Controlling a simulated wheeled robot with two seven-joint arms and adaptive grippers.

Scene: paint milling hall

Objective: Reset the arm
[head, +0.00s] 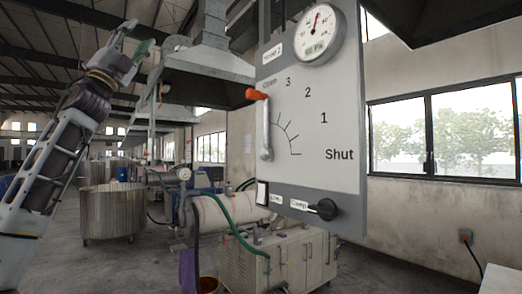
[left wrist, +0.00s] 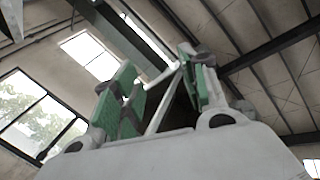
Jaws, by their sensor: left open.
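My left arm comes in from the left in the head view, raised, with its gripper (head: 134,42) pointing up near the ceiling beams. The gripper is open and empty, apart from the panel. In the left wrist view its two green-padded fingers (left wrist: 160,88) stand apart with only roof and windows behind them. My right gripper is in neither view. A grey control panel (head: 335,110) hangs at centre right, with a lever with an orange knob (head: 257,95) pointing up at the "Open" mark. The scale runs through 3, 2, 1 to "Shut".
A round gauge (head: 316,33) tops the panel, and a black clamp knob (head: 326,209) sits at its bottom. Behind are a steel vat (head: 112,212), a horizontal mill cylinder (head: 228,213) with a green hose, and a beige cabinet (head: 285,262). Windows (head: 445,130) line the right wall.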

